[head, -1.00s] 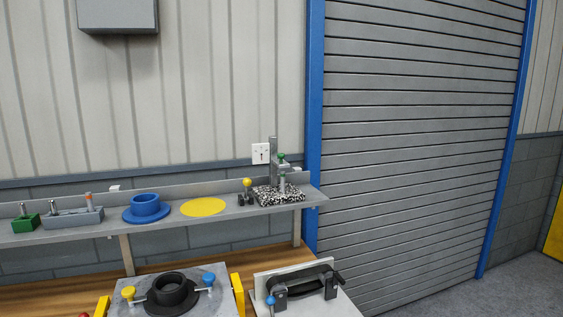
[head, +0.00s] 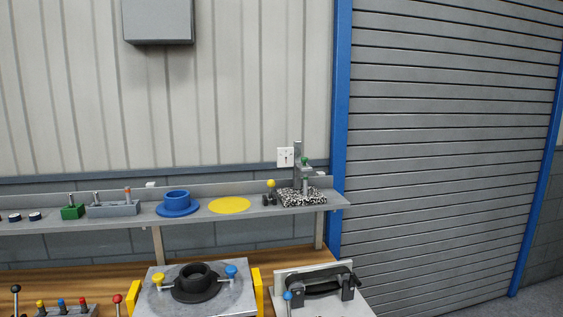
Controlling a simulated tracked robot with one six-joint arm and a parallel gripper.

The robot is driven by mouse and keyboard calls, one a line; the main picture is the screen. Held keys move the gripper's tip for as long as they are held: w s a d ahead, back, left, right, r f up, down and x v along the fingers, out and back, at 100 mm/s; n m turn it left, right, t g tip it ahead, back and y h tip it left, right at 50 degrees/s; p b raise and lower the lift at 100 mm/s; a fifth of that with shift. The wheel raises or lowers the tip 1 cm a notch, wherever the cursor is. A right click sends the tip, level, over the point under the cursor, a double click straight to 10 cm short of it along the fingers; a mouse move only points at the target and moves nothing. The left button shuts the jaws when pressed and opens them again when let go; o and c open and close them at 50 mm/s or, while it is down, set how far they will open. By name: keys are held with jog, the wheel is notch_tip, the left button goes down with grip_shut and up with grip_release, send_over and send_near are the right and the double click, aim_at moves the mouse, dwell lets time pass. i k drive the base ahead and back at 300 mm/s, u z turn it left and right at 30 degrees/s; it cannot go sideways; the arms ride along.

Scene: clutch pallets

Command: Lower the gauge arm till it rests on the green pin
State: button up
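A small gauge stand with a black-and-white speckled base (head: 302,198) sits at the right end of the grey shelf. A grey upright post (head: 297,165) rises from it, with a short arm and a small green part (head: 305,161) at its front. A grey cylinder stands on the base below the green part. At this size I cannot tell which part is the green pin, or whether the arm touches it. My gripper is not in view.
The shelf (head: 340,199) also carries a yellow ball knob (head: 271,183), a yellow disc (head: 229,205), a blue flanged ring (head: 177,206) and a green block (head: 72,212). Below, a bench holds a black-ring fixture (head: 196,285) and a black-handled plate (head: 345,307). A roller shutter (head: 440,150) stands right.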

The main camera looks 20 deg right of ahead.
aim_at(304, 167)
jog(key=u, duration=0.45)
jog(key=k, duration=1)
jog(key=z, duration=0.35)
jog(key=i, duration=1.35)
jog(key=z, duration=0.05)
